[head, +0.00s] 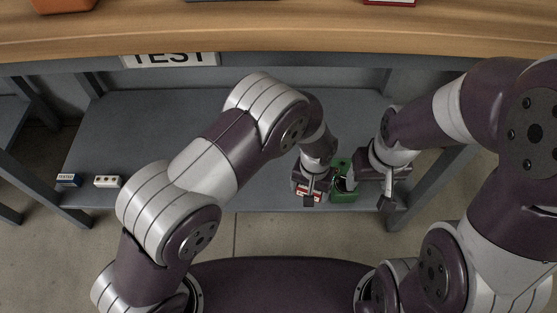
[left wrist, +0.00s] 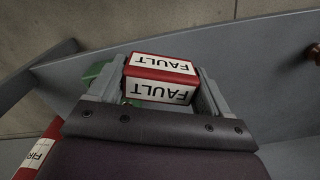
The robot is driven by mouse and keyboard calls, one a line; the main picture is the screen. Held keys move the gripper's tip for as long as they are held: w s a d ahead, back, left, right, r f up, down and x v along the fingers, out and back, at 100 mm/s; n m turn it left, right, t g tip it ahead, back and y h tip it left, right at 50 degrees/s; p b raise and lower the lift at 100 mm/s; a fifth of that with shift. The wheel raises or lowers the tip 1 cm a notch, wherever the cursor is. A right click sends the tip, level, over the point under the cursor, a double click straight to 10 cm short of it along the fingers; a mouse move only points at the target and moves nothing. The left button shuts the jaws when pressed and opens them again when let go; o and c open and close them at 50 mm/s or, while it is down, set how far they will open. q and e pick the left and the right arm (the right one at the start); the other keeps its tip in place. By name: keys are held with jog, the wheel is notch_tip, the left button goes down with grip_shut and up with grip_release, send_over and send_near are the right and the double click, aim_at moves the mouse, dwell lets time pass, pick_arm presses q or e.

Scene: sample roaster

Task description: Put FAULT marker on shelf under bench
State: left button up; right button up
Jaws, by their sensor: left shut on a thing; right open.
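The FAULT marker (left wrist: 160,77) is a red block with white faces lettered FAULT. My left gripper (head: 309,196) is shut on it, with one finger on each side in the left wrist view. In the head view the marker (head: 303,193) shows partly behind the fingers, over the front right part of the grey shelf (head: 150,125) under the bench. I cannot tell whether it touches the shelf. My right gripper (head: 387,190) is open and empty to the right of it, near the shelf's front right edge.
A green object (head: 343,180) is on the shelf between my grippers, partly hidden. The wooden bench top (head: 250,35) overhangs, with a TEST sign (head: 170,58). The shelf's middle left is clear.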

pick_arm(q)
jog(key=b, duration=0.7)
send_over(278, 185)
notch_tip(278, 185, down, 7)
jog(key=shift+d+f, duration=0.1)
notch_tip(278, 185, down, 4)
jog(key=b, duration=0.3)
jog(key=shift+r, duration=0.25)
jog(key=shift+c, duration=0.5)
jog(key=shift+f, duration=0.2)
jog(key=o, duration=1.1)
jog(key=shift+r, duration=0.15)
notch_tip(278, 185, up, 8)
jog(key=p, duration=0.5)
jog(key=shift+f, duration=0.2)
